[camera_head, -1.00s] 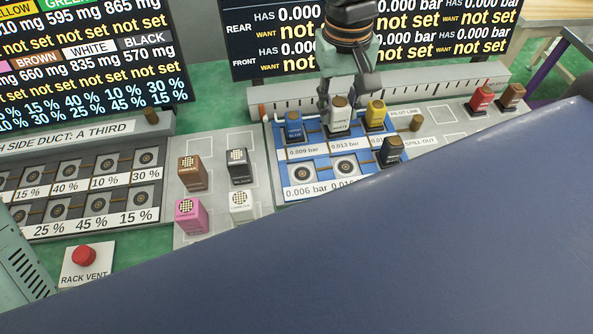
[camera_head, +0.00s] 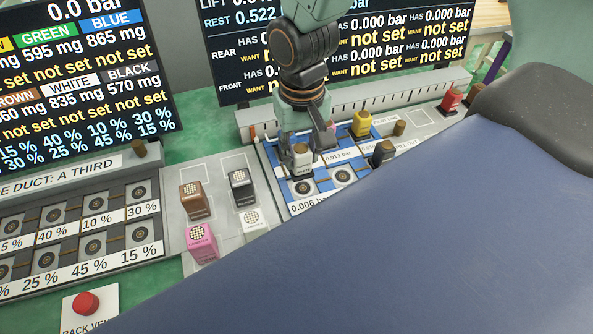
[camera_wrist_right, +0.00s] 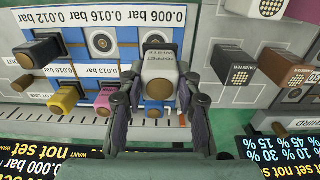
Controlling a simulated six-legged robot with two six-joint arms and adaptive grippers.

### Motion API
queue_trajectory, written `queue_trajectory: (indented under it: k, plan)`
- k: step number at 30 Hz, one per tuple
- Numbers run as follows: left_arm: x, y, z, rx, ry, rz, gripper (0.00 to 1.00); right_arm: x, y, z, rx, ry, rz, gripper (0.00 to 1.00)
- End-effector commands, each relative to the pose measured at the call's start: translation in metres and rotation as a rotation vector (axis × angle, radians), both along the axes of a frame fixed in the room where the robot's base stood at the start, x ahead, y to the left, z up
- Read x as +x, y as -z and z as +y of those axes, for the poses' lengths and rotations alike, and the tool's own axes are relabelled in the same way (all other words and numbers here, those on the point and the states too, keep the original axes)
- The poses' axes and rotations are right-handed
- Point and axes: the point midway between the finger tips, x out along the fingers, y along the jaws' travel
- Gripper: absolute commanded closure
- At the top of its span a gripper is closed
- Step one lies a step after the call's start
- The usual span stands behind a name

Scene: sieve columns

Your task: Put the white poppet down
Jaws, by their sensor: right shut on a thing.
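The white poppet (camera_head: 302,160) is between the fingers of my right gripper (camera_head: 304,150), which is shut on it. It also shows in the right wrist view (camera_wrist_right: 158,72), with its label facing the camera. It is over the left part of the blue-and-white board (camera_head: 322,195), close to the front-left round socket (camera_wrist_right: 158,38). I cannot tell whether its base touches the board. The front socket beside it (camera_head: 343,176) is empty. My left gripper is not in view.
A yellow poppet (camera_head: 361,123) and a black poppet (camera_head: 383,153) stand to the right on the board. Brown (camera_head: 194,200), black (camera_head: 240,188), pink (camera_head: 202,243) and white (camera_head: 254,224) canisters stand on the grey panel at left. A large dark-blue surface covers the lower right.

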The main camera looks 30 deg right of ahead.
Motion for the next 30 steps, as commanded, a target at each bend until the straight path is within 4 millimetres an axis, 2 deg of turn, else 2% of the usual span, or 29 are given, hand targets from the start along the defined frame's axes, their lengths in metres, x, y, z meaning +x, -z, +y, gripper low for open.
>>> queue_trajectory:
  k: [1,8,15,21,22,30]
  plan:
    - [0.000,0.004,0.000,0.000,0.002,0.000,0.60,-0.001,0.011,0.000,0.002,0.001,0.003,1.00]
    - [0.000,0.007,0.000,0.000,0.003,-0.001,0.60,0.000,0.026,0.001,-0.001,0.000,-0.001,1.00]
    - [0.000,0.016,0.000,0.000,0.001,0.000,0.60,0.001,0.058,0.002,-0.001,-0.001,0.000,1.00]
    - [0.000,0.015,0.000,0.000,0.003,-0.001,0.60,0.002,0.059,0.003,0.000,-0.001,-0.002,1.00]
    - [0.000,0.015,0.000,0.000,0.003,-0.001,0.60,0.001,0.059,0.003,-0.001,-0.001,-0.001,0.66]
    - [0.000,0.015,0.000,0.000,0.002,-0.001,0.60,0.001,0.058,0.003,-0.001,-0.001,-0.001,0.44]
